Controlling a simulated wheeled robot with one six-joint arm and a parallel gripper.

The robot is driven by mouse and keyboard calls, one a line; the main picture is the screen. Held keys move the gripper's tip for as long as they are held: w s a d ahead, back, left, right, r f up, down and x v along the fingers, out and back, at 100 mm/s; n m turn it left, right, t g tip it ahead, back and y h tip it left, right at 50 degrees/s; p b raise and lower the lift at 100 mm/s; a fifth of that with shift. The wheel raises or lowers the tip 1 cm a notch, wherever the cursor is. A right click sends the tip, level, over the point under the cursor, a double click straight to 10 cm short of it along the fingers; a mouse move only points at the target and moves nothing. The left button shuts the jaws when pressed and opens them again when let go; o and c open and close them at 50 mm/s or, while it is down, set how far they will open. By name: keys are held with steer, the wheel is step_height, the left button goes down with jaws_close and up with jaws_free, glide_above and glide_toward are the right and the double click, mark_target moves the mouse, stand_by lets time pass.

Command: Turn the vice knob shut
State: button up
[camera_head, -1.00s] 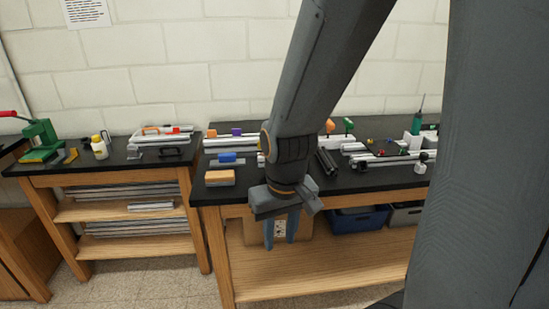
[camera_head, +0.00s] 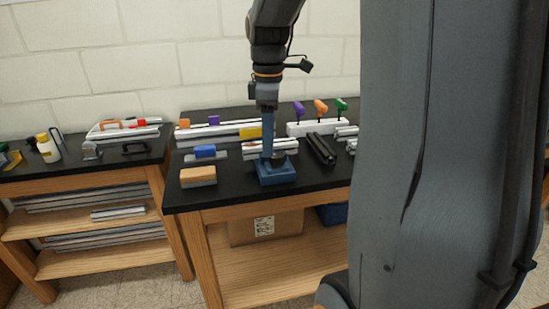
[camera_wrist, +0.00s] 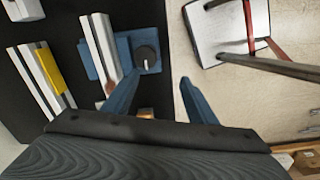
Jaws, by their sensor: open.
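The blue vice (camera_head: 276,175) stands near the front edge of the black workbench. Its round dark knob (camera_wrist: 146,57) with a pale mark shows in the wrist view, on the blue vice body (camera_wrist: 127,45). A silver extrusion bar (camera_wrist: 101,47) lies across the vice there. My gripper (camera_head: 267,152) points down over the vice in the head view and hides part of it. In the wrist view my gripper (camera_wrist: 160,76) is open with nothing between its blue fingers. The left fingertip is close to the knob; the right one is over the floor side. I cannot tell whether anything touches.
A yellow piece (camera_wrist: 50,70) sits on extrusions beside the vice. A blue-topped piece (camera_head: 204,152) and an orange-topped block (camera_head: 198,176) lie to the left. Dark bars (camera_head: 322,149) lie to the right. A white rack (camera_head: 318,128) with coloured-handled tools stands behind.

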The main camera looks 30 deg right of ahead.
mark_target(277, 154)
steer(key=d+n, duration=0.1)
steer(key=w+d+r+n, duration=0.1)
steer(key=d+r+n+b, duration=0.1)
steer(key=shift+w+d+r, duration=0.1)
steer(key=shift+w+d, duration=0.1)
steer(key=shift+w, duration=0.15)
step_height(277, 154, down, 8)
steer(key=shift+r+p, duration=0.2)
steer(key=shift+p, duration=0.2)
steer(key=shift+c, duration=0.4)
steer(key=c, duration=1)
